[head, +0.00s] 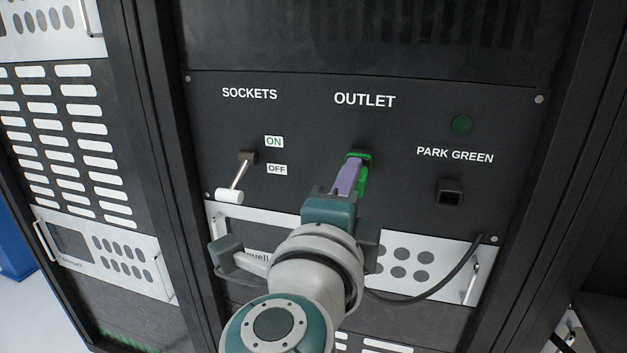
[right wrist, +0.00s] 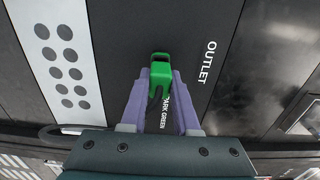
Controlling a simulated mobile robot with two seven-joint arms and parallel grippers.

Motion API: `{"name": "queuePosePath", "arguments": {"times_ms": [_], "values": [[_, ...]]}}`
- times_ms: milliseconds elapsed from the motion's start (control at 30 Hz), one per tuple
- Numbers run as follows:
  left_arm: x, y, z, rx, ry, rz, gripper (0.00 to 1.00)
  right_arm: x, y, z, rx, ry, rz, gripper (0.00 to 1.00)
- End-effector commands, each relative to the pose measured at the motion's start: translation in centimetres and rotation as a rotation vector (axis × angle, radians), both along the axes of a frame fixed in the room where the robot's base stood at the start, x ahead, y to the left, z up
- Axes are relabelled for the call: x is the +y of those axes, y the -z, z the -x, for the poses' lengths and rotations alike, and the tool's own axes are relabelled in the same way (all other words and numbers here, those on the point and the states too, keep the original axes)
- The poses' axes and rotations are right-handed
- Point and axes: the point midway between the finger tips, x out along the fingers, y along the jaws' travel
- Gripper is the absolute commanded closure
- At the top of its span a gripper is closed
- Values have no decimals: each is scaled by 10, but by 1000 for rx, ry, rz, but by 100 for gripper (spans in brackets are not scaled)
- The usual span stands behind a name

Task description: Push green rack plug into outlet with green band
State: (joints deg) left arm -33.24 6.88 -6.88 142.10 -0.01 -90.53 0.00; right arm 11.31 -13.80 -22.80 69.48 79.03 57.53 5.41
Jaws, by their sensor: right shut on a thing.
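The green plug (head: 363,180) is between the purple fingers of my right gripper (head: 354,168), which is shut on it. It also shows in the right wrist view (right wrist: 160,72), with the fingertips on either side of it. In the head view the plug and fingertips are at the green-banded outlet (head: 361,154) under the OUTLET label. The fingers and plug cover most of the outlet, and I cannot tell how deep the plug sits. My left gripper is not in view.
A black park socket (head: 449,193) sits under PARK GREEN, with a dark green lamp (head: 461,124) above. A white-handled switch (head: 230,194) points down, left of my gripper. A black cable (head: 440,284) hangs across the silver panel (head: 420,263) below.

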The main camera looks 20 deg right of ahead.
Motion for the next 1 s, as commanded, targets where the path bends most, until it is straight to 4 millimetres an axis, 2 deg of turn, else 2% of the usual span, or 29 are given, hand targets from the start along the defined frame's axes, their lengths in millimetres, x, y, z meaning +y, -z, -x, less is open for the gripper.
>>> {"name": "queuePosePath", "arguments": {"times_ms": [1000], "values": [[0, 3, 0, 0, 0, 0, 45, -6, 0, -9, 0, 0, 0, 100]]}}
